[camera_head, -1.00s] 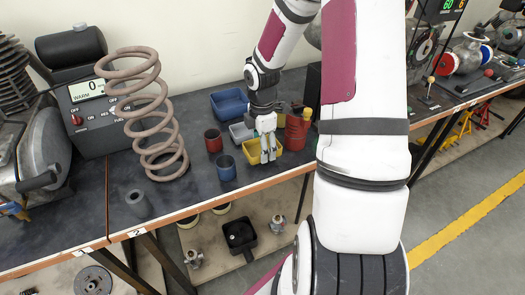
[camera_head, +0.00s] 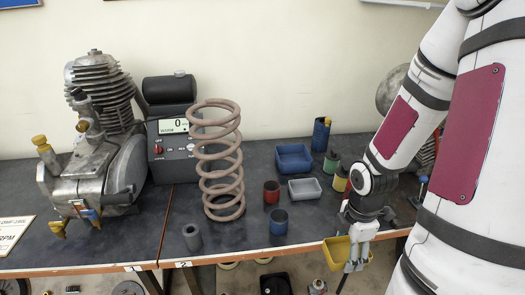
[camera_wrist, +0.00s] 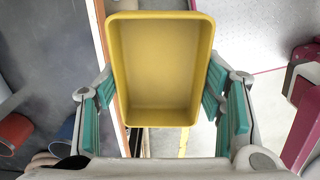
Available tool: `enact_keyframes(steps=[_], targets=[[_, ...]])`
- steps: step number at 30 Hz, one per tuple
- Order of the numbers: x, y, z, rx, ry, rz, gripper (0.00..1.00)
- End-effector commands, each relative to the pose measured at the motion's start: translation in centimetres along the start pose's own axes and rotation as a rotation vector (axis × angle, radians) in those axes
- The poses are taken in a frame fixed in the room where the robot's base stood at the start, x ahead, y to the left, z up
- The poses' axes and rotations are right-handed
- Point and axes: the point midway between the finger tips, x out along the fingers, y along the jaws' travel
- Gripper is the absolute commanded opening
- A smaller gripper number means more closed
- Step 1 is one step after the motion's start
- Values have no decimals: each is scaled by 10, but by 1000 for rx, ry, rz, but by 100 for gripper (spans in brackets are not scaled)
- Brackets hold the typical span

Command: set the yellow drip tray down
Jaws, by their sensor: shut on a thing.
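The yellow drip tray (camera_head: 338,250) is a small open rectangular box. My gripper (camera_head: 357,262) is shut on it, at the lower right in the head view. There the tray shows past the front edge of the workbench (camera_head: 250,252), with the floor side below it. In the wrist view the empty tray (camera_wrist: 158,65) sits between the teal-padded fingers, its open top facing the camera. The bench's wooden edge runs behind its left side. The tray's underside is hidden.
A blue bin (camera_head: 293,158), a grey bin (camera_head: 304,189), a red cup (camera_head: 271,192) and a blue cup (camera_head: 279,222) stand on the bench. A large coil spring (camera_head: 219,165) rises left of them. Bare bench top lies around the grey cylinder (camera_head: 192,237).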

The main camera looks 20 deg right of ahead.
Motion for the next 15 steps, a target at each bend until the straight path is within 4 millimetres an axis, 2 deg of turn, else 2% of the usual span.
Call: enact_keyframes(steps=[5, 8, 15], targets=[[-1, 4, -3, 24, -1, 0, 33], [-4, 15, -9, 87, -3, 2, 33], [-17, 56, -47, 379, -11, 6, 33]])
